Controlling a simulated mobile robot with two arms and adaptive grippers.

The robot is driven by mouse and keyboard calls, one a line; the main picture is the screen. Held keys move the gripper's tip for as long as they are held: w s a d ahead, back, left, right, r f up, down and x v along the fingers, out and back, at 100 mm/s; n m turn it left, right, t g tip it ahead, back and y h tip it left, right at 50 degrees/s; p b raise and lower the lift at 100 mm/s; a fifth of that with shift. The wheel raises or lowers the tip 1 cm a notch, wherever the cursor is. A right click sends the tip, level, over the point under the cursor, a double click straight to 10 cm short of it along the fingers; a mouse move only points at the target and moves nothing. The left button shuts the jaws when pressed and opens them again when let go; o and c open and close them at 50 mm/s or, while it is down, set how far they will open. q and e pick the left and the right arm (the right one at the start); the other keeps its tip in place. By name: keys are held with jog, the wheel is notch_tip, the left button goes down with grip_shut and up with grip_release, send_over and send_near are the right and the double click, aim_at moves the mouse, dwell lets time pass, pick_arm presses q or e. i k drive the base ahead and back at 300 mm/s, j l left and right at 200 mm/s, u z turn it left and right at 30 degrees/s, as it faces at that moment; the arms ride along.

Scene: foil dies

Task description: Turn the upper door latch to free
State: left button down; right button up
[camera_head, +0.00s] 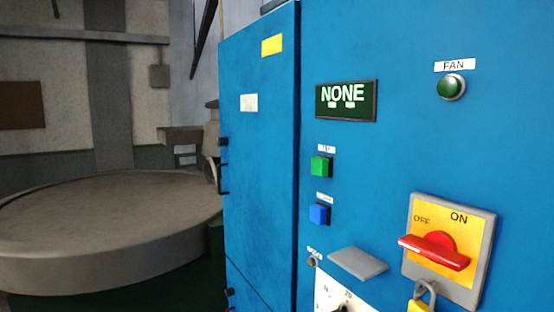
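A blue cabinet door (258,200) stands shut-looking in the middle of the head view, with a yellow label (272,45) and a pale label (249,103) on it. Small black fittings sit along its left edge: one higher up (223,142), a handle-like one (223,180) just below it, and one low down (230,293). They are too small and edge-on to tell which is the upper latch or how it is turned. Neither of my grippers is in view.
The blue panel on the right carries a display (346,101) reading NONE, a green FAN button (451,87), green (321,167) and blue (319,214) square buttons, a red rotary switch (435,252) and a yellow padlock (420,304). A large round table (110,210) stands left.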

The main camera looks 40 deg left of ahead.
aim_at(220, 141)
jog(key=u, duration=1.55)
